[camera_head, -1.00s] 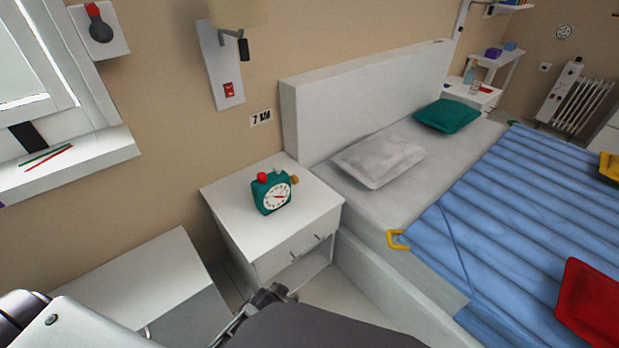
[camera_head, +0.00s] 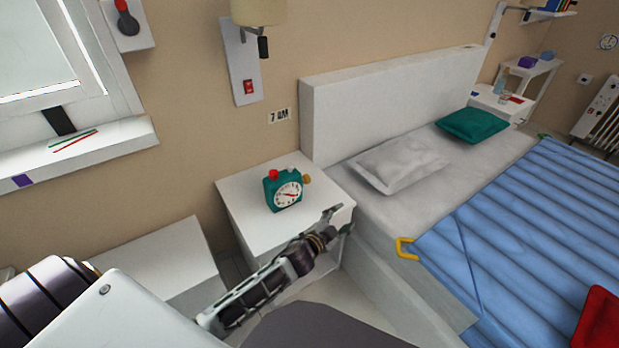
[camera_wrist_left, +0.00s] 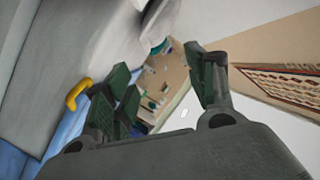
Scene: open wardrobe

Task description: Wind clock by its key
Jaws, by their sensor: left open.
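The teal clock (camera_head: 283,191) stands upright on the white nightstand (camera_head: 240,215) in the head view. Its round white dial faces me. It has a red knob (camera_head: 272,174) and a pale knob on top. A brass-coloured key (camera_head: 306,179) sticks out at its right side. My left gripper (camera_head: 338,222) is over the front right edge of the nightstand, right of and nearer than the clock, not touching it. In the left wrist view the same gripper (camera_wrist_left: 165,82) has its dark fingers spread, with nothing between them. The clock is not clear there. My right gripper is not in view.
The bed with its white headboard (camera_head: 390,95) stands close right of the nightstand, with a yellow handle (camera_head: 405,248) at its near edge. A wall lamp (camera_head: 243,60) hangs above. A low white cabinet (camera_head: 175,265) is at left. The nightstand top around the clock is clear.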

